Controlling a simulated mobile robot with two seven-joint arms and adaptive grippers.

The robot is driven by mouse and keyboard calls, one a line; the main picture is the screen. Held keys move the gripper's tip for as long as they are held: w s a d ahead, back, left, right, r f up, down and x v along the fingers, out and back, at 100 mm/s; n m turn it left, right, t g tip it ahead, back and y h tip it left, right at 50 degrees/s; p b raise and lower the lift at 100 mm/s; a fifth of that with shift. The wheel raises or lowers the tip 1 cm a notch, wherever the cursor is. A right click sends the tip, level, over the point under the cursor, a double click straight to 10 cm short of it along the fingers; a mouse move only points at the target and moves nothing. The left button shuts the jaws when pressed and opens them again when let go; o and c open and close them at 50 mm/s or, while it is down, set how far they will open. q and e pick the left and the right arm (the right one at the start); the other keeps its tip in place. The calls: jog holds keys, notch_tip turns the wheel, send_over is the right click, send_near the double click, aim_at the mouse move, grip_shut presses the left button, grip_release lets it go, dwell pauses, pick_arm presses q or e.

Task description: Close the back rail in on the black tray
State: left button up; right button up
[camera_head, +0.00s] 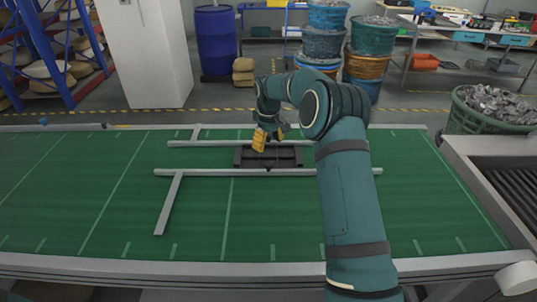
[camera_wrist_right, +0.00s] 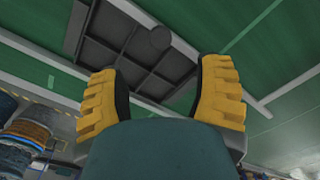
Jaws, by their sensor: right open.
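The black tray (camera_head: 285,157), with a grid of compartments, lies on the green belt between two grey rails. The back rail (camera_head: 195,143) runs along its far side. In the right wrist view the back rail (camera_wrist_right: 40,54) passes behind my fingers, with what looks like a narrow gap to the tray (camera_wrist_right: 133,32). The front rail (camera_head: 200,172) runs along the tray's near side. My right gripper (camera_head: 262,139) is open and empty, over the back rail and the tray's far left part. Its yellow fingers stand apart in the wrist view (camera_wrist_right: 160,72). My left gripper is not seen.
A bar (camera_head: 169,204) runs from the front rail toward me; a short bar (camera_head: 195,132) extends behind the back rail. The green belt (camera_head: 95,190) is free to the left. Bins and a blue barrel (camera_head: 216,40) stand beyond the belt. A basket of metal parts (camera_head: 490,108) stands at right.

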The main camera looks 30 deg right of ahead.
jog(key=shift+r, duration=1.4)
jog(key=shift+f, duration=0.1)
